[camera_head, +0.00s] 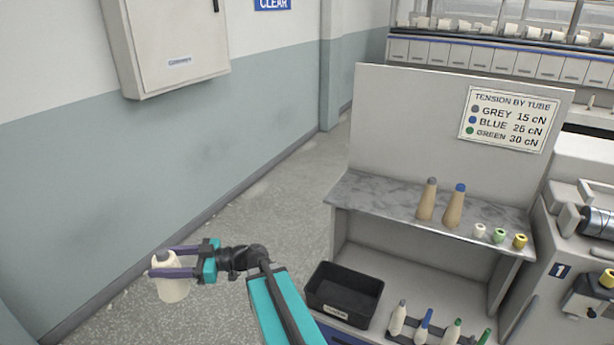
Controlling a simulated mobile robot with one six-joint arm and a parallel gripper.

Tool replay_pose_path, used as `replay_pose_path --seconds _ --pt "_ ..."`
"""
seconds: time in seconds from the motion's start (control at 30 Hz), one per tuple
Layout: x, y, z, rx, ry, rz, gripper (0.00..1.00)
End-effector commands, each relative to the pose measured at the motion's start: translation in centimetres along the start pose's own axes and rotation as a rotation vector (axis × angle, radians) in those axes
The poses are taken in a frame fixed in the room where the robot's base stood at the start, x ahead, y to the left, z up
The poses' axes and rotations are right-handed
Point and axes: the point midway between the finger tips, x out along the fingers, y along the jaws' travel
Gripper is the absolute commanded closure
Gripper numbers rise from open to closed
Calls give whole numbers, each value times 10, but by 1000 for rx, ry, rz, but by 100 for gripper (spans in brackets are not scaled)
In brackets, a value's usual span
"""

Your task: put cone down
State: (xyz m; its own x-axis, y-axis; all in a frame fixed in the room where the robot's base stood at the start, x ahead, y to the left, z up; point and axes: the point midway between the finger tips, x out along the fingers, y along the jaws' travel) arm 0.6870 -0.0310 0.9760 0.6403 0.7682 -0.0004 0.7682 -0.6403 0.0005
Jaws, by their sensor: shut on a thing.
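My gripper (180,261) is at the lower left, with its purple fingers shut on a cream cone (172,289). The cone is held in the air over the grey floor, apart from the bench. Its upper part is partly hidden by the fingers. On the bench's upper shelf (376,202) stand two tan cones, one with a grey tip (427,200) and one with a blue tip (455,207).
A black bin (344,290) sits on the lower level, with several coloured tubes (425,325) to its right. Small cream, green and yellow pieces (499,236) stand at the shelf's right. The shelf's left part is clear. A wall cabinet (170,45) hangs above left.

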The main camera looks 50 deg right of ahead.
Motion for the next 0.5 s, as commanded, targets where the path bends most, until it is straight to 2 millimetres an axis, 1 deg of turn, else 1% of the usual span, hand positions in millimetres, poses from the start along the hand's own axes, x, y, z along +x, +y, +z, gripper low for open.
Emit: replay_pose_path --seconds 0.03,0.17,0.27,0.3,0.37,0.4,0.47,0.5 --pt "-8 13 -3 -1 2 32 91" --pt "-33 50 -8 -1 2 138 91" --pt "-59 82 -13 -1 2 232 91" --pt "-70 95 -14 -1 1 272 91" --pt "-88 114 -17 -1 1 330 91" --pt "-100 125 -18 -1 1 369 91" --pt "-119 143 -21 -1 2 426 91" --pt "-132 154 -23 -1 2 464 91"
